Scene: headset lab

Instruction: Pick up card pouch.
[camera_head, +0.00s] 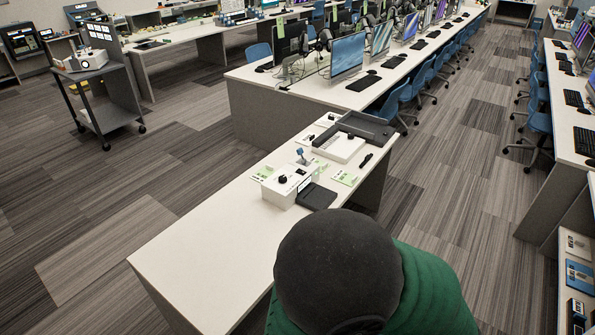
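I cannot clearly pick out the card pouch. A flat dark item (317,197) lies on the white table (205,245), against the right side of a white box (281,188); I cannot tell if it is the pouch. Green-and-white cards lie nearby, one at the left (262,173) and one at the right (344,178). Neither of my grippers is in view. A large dark rounded cap (338,265) above green knitted clothing (432,290) fills the bottom middle and hides part of the table.
A dark tray (370,127) and a white flat box (338,147) sit at the table's far end. A small dark object (366,160) lies beside them. A cart (100,95) stands at left. Blue chairs (395,103) line the computer desks. The table's near left part is bare.

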